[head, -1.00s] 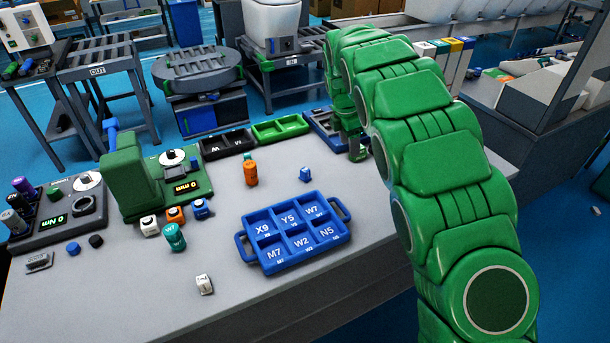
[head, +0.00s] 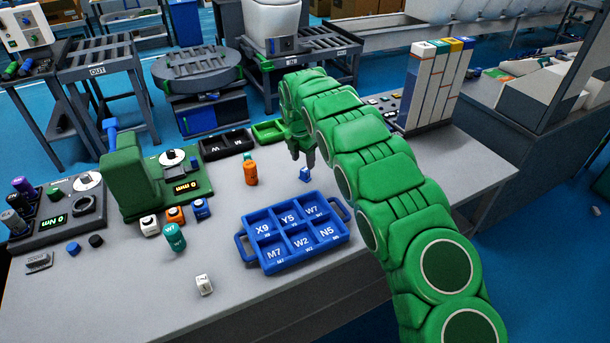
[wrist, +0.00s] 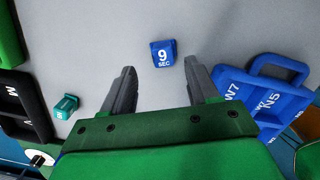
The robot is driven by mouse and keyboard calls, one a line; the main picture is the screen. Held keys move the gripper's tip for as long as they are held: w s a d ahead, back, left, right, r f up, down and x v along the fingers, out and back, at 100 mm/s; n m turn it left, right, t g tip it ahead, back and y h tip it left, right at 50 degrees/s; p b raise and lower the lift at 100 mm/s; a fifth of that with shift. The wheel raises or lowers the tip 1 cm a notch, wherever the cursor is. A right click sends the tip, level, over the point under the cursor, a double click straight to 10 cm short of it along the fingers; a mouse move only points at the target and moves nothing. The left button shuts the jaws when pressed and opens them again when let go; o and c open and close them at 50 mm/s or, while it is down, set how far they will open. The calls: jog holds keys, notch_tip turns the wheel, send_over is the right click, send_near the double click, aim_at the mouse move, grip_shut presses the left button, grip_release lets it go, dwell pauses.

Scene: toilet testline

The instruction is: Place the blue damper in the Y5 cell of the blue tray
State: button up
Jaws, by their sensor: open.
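The blue damper (head: 305,174) stands on the grey table just behind the tray's far right corner. The blue tray (head: 246,258) has labelled cells; the Y5 cell (head: 290,220) is in the middle of the far row and looks empty.
An orange cylinder (head: 250,173) stands left of the damper. A teal W7 piece (head: 175,238) and a white block (head: 204,285) lie left of the tray. Black (head: 226,144) and green bins (head: 268,131) line the back. Tall white binders (head: 432,90) stand at the right.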

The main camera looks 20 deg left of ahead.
aim_at(305, 170)
jog(key=shift+w+d+f, duration=0.1)
jog(key=shift+d+f, duration=0.05)
jog(key=shift+f, duration=1.3)
jog(key=shift+w+d+f, duration=0.1)
jog(key=shift+d+f, duration=0.05)
jog(key=shift+f, duration=1.3)
jog(key=shift+c, duration=0.4)
grip_shut()
jog(key=shift+r, duration=0.1)
